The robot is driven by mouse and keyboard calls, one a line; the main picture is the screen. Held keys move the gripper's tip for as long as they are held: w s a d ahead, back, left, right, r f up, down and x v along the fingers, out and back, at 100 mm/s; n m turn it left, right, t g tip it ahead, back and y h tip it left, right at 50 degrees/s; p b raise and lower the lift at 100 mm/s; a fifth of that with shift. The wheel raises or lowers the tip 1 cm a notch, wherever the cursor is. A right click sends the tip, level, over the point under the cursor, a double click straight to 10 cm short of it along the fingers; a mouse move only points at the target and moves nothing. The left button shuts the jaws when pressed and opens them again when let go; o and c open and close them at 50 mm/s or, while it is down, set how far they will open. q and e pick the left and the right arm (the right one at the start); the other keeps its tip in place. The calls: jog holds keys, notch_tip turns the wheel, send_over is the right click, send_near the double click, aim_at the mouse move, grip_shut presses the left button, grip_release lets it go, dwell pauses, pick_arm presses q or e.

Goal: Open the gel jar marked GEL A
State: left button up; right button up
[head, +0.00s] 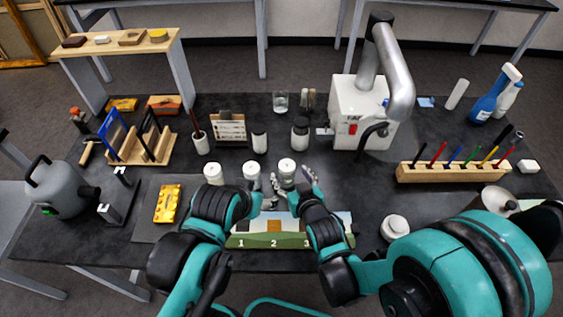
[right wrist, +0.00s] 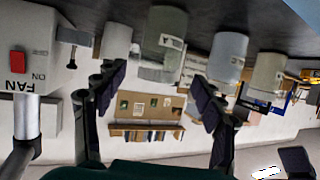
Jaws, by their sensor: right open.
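Three white-lidded jars stand in a row on the dark table in the head view: a left jar (head: 213,173), a middle jar (head: 252,172) and a right jar (head: 287,168). Their labels are too small to read, so I cannot tell which is GEL A. My right gripper (head: 294,181) is open close to the right jar; contact is unclear. In the right wrist view, its spread fingers (right wrist: 160,82) have nothing clamped between them, and a labelled jar (right wrist: 163,42) shows beyond the gap. My left gripper (head: 268,199) is near the middle jar, its fingers mostly hidden.
A numbered strip (head: 274,241) lies at the front, partly under my arms. A white fan unit (head: 352,110) stands behind right. A pen rack (head: 455,172) and a round white object (head: 394,226) are at right.

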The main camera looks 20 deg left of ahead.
aim_at(284, 162)
jog(key=shift+w+a, duration=0.15)
jog(key=shift+w, duration=0.1)
jog(key=shift+w+a+f, duration=0.15)
jog(key=shift+w+a, duration=0.05)
jog(key=shift+w, duration=0.1)
jog(key=shift+b+x, duration=0.4)
jog(key=shift+x, duration=0.4)
jog(key=b+x, duration=0.1)
jog(key=x, duration=0.3)
jog(key=shift+w, duration=0.3)
jog(key=shift+w+a, duration=0.25)
jog(key=shift+w, duration=0.1)
jog(key=shift+s, duration=0.1)
jog(key=c, duration=1.6)
